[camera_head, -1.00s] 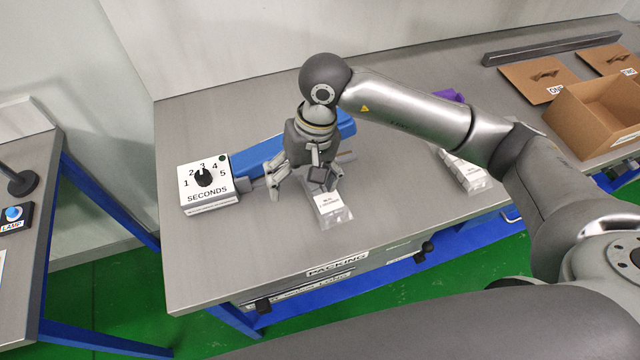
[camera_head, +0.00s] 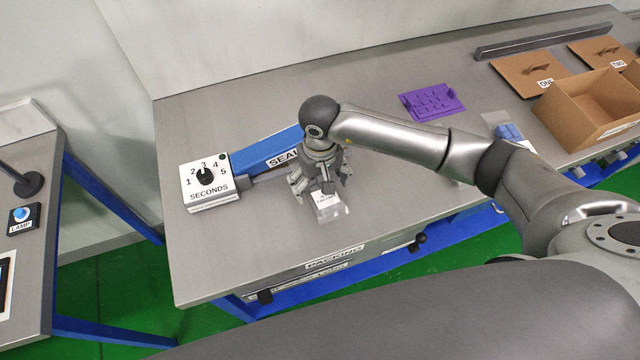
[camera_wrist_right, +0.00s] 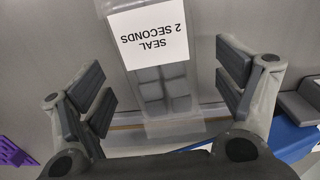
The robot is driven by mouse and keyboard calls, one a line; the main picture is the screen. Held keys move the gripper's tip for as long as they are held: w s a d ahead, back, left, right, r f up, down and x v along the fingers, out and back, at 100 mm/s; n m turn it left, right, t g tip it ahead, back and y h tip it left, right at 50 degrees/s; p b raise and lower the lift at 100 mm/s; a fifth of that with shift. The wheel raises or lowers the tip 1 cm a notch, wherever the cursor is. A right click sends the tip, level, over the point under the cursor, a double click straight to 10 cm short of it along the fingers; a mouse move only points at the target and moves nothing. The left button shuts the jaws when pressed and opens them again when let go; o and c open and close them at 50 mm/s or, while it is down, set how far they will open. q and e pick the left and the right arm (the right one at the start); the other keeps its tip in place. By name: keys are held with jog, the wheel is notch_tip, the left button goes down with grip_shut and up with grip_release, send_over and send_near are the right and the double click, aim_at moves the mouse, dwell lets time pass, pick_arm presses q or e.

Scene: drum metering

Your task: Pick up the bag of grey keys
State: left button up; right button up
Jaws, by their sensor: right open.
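The bag of grey keys (camera_head: 332,212) lies on the packing table near its front edge, a clear bag with a white label. My right gripper (camera_head: 322,188) is right above it, pointing down, and hides its rear part in the head view. In the right wrist view the bag (camera_wrist_right: 163,88) shows grey square keys and a label reading "SEAL 2 SECONDS". It lies between the spread fingers of the open right gripper (camera_wrist_right: 168,95), with a gap on both sides. My left gripper is not in view.
A dial box marked SECONDS (camera_head: 208,186) and a blue sealer (camera_head: 268,152) stand left of and behind the bag. A purple tray (camera_head: 432,101), a bag of blue keys (camera_head: 509,131) and a cardboard box (camera_head: 588,108) are to the right. The table's front left is clear.

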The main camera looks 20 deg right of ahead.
jog(key=shift+f, duration=0.8)
jog(key=shift+c, duration=0.5)
jog(key=c, duration=1.1)
jog(key=shift+r, duration=0.1)
jog(key=shift+c, duration=0.2)
